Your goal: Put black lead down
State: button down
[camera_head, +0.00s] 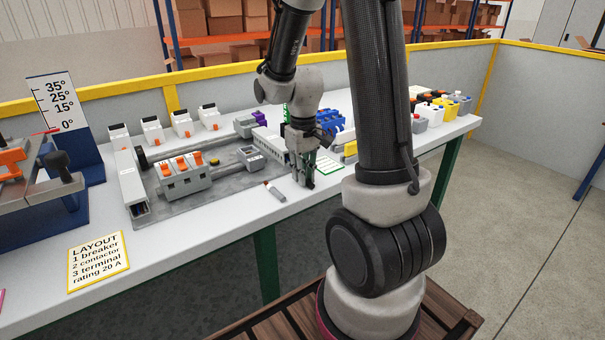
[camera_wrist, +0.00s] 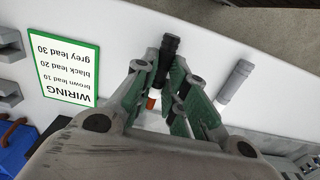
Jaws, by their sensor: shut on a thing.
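My gripper (camera_head: 304,178) is over the front edge area of the white bench, pointing down. In the wrist view my gripper (camera_wrist: 165,88) is shut on the black lead (camera_wrist: 168,50), a short dark cylinder whose far end sticks out past the fingers. A small orange part shows between the fingers; I cannot tell for sure that it belongs to the lead. The lead is at or just above the bench top; contact is not clear. A grey lead (camera_head: 275,192) lies on the bench to the left of my gripper, and it also shows in the wrist view (camera_wrist: 236,82).
The green-edged WIRING card (camera_wrist: 68,66) lies beside the gripper. A mounting plate (camera_head: 205,196) with orange-switch breakers (camera_head: 180,176) is to the left. Blue parts (camera_head: 334,121) and several small bottles (camera_head: 440,106) stand right. Bare bench shows around the grey lead.

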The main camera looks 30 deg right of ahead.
jog(key=shift+f, duration=0.15)
jog(key=c, duration=1.5)
grip_release()
jog(key=shift+o, duration=0.2)
notch_tip(320, 180, up, 12)
jog(key=s+a+r+t, duration=0.2)
jog(key=s+r, duration=0.1)
jog(key=s, duration=0.5)
jog(key=s+a+r+t, duration=0.1)
jog(key=s+r, duration=0.3)
jog(key=s, duration=0.4)
jog(key=shift+a+t, duration=0.4)
jog(key=shift+t, duration=0.3)
jog(key=shift+r, duration=0.1)
